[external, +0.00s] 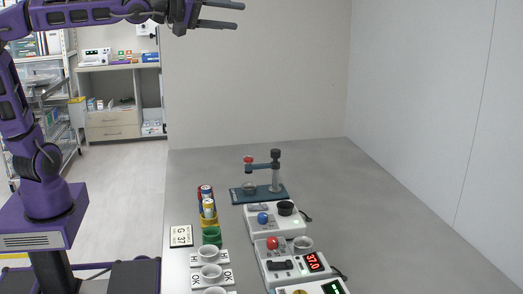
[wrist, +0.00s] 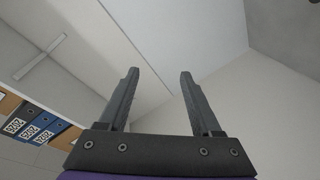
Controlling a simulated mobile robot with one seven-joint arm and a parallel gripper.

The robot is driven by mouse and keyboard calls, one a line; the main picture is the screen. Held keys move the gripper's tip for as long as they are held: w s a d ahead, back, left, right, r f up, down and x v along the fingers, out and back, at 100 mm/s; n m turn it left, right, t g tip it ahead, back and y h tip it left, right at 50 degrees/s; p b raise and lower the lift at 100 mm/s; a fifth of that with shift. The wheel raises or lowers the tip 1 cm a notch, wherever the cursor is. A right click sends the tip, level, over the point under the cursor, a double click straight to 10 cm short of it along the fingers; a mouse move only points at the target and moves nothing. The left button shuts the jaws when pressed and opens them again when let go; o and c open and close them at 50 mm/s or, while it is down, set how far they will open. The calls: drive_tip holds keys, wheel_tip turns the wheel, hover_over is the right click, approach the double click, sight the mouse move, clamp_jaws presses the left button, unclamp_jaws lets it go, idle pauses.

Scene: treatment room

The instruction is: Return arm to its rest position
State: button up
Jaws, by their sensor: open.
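Shelves (external: 110,105) stand at the back left. Blue and black binders (wrist: 38,125) show in the wrist view. The table's right side is clear.

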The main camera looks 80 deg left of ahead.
drive_tip(key=s+a+f+m+g+h, duration=0.1)
drive_tip(key=s+f+m+g, duration=0.4)
drive_tip(key=s+f, duration=0.9)
drive_tip(key=s+a+f+m+g+h, duration=0.1)
drive_tip(key=s+f+m+g, duration=0.4)
drive_tip(key=s+f, duration=1)
drive_tip(key=s+m+h, duration=0.1)
drive_tip(key=m, duration=0.1)
drive_tip(key=shift+s+a+m, duration=0.15)
drive_tip(key=shift+s+m, duration=0.15)
drive_tip(key=shift+s, duration=0.05)
